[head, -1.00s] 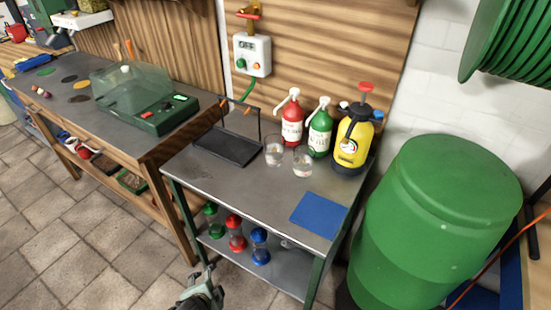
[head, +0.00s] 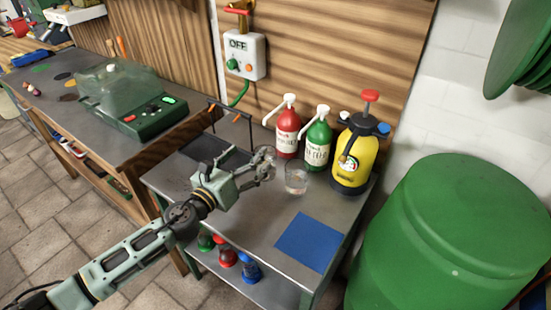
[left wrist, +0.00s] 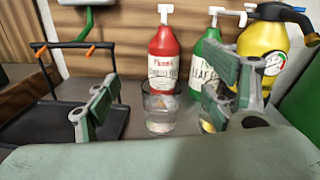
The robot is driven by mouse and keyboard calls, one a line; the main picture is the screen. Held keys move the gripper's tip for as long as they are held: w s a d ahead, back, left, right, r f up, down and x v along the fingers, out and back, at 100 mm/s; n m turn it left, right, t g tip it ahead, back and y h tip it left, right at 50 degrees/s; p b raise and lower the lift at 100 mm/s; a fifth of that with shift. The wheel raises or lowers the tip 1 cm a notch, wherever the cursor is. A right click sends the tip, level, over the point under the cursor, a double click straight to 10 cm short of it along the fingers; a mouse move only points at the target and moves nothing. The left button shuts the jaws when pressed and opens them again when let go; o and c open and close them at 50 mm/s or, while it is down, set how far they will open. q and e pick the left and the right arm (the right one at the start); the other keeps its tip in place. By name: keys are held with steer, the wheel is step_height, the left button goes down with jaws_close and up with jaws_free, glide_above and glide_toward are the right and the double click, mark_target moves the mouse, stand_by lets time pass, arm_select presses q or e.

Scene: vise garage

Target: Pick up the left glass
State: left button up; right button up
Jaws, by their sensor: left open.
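The left glass (head: 265,153) is a clear tumbler on the grey metal table, partly hidden behind my left gripper (head: 262,168). In the left wrist view the glass (left wrist: 160,112) stands upright between the two open fingers, a little ahead of them, with clear room on both sides. The right glass (head: 296,180) stands just right of the gripper in the head view. I cannot make it out clearly in the left wrist view. My right gripper is not in view.
A red pump bottle (head: 288,133), a green pump bottle (head: 318,145) and a yellow sprayer (head: 354,155) stand close behind the glasses. A black tray (head: 203,149) with a raised handle is at the left. A blue mat (head: 308,242) lies at the front right.

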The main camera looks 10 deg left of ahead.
arm_select(q)
steer(key=w+f+m, duration=0.1)
steer(key=f+m, duration=0.1)
steer(key=b, duration=0.6)
glide_toward(272, 155)
steer(key=shift+s+a+f+h, duration=0.2)
steer(key=shift+a+f+h, duration=0.15)
steer(key=shift+a+h, duration=0.05)
steer(key=shift+w+d+r+p, duration=0.15)
steer(key=shift+w+r+p, duration=0.3)
steer(key=shift+r, duration=0.1)
steer(key=shift+w+d+f, duration=0.1)
steer(key=shift+w+d, duration=0.05)
steer(key=shift+w, duration=0.35)
steer(key=x, duration=0.4)
steer(key=shift+w+d, duration=0.15)
steer(key=shift+w, duration=0.25)
steer(key=shift+w+d+f, duration=0.1)
steer(key=shift+w+d, duration=0.05)
steer(key=shift+w, duration=0.25)
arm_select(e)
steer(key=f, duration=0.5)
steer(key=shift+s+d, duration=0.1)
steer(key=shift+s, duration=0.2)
